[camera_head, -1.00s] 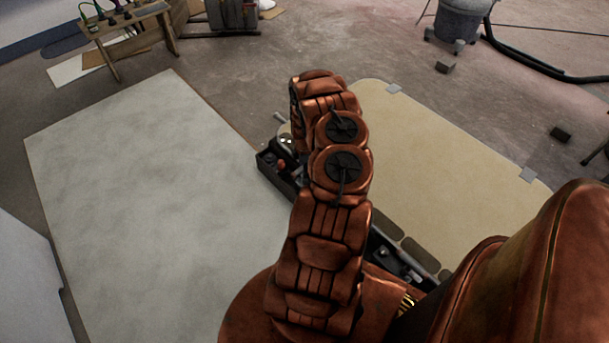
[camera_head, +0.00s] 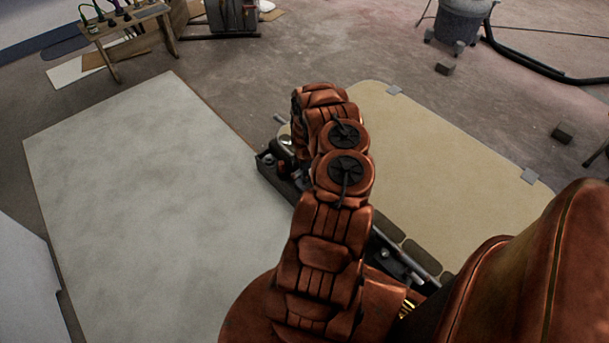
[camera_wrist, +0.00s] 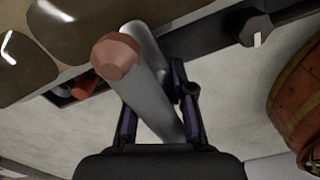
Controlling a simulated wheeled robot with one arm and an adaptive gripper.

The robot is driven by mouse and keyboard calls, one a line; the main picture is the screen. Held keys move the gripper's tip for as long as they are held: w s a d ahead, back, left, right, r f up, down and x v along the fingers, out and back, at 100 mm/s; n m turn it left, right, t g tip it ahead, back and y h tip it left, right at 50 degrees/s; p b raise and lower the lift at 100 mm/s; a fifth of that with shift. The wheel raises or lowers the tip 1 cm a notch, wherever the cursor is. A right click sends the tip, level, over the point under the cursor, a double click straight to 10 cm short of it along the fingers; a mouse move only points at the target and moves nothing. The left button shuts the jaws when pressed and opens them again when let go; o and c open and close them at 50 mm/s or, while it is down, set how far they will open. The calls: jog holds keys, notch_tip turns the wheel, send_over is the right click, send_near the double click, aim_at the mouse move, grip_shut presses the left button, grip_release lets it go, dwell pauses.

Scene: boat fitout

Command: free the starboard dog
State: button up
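In the wrist view a grey round handle (camera_wrist: 152,95) with a faceted copper-coloured end slants between the two fingers of my gripper (camera_wrist: 158,105). It fills most of the gap. The left fingertip is hidden behind the handle, so I cannot tell whether the fingers press on it. A paler grey bar (camera_wrist: 148,38) runs behind it. In the head view my arm hides the gripper. A dark fitting (camera_head: 284,178) shows left of the arm and a grey bar on a dark strip (camera_head: 392,262) to its right. Which one is the starboard dog is not clear.
A large pale panel (camera_head: 130,190) lies left of my arm and a cream panel (camera_head: 450,165) lies right. Brown rounded pads (camera_wrist: 90,15) lie close beside the handle. A dark bolt head (camera_wrist: 257,30) sits on the rail. A bench (camera_head: 125,18) and a bucket-like vacuum (camera_head: 462,22) stand further back.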

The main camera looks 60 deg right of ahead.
grip_shut()
jog(key=m+p, duration=0.2)
jog(key=m, duration=0.1)
jog(key=shift+m, duration=0.4)
jog(key=m, duration=0.4)
jog(key=shift+m+p, duration=0.3)
jog(key=shift+p, duration=0.05)
jog(key=m, duration=0.6)
jog(key=shift+a+p, duration=0.1)
jog(key=shift+p, duration=0.3)
jog(key=shift+s+m, duration=0.1)
jog(key=shift+m, duration=1.6)
